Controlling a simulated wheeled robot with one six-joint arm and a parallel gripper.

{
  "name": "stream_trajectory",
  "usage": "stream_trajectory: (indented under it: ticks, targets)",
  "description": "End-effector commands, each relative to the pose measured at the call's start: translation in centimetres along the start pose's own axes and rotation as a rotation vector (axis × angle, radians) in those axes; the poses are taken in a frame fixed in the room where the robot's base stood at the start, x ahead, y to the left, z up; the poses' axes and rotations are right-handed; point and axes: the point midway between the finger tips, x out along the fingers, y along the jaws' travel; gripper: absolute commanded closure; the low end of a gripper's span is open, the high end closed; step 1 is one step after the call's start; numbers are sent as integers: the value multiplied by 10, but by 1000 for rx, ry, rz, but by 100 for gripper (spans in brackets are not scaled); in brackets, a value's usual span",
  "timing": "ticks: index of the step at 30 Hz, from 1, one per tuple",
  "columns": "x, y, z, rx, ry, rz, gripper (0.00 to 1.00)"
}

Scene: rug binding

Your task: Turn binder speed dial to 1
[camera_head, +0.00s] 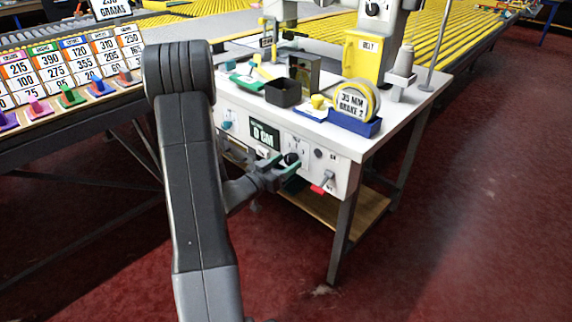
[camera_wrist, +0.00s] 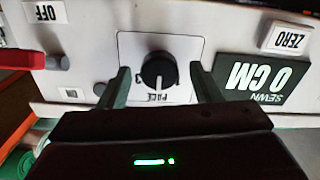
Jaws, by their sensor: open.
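The binder speed dial (camera_wrist: 158,70) is a round black knob with a white mark, on a white plate labelled PACE; that view shows the panel upside down. My gripper (camera_wrist: 163,80) is open, with one finger on each side of the knob and a gap to both. In the head view my gripper (camera_head: 286,172) is at the front panel of the binder table, by the black dial (camera_head: 291,159).
A dark display reading 0 CM (camera_wrist: 262,76) and a ZERO button (camera_wrist: 287,39) flank the dial. On its other side are a red-tipped lever (camera_wrist: 25,60) and an OFF label (camera_wrist: 44,12). A blue tape holder (camera_head: 355,122) and black bin (camera_head: 283,92) stand on the tabletop (camera_head: 318,127).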

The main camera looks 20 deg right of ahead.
Motion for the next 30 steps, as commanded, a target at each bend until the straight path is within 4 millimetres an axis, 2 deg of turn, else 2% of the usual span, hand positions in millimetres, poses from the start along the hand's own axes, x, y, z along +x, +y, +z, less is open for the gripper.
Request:
stream_trajectory:
  ticks: [3,11,18,30]
  targets:
    - [6,1,0,0,0,2,42]
    - [7,0,0,0,0,0,42]
    - [7,0,0,0,0,0,87]
    - [6,1,-2,-73,-1,0,86]
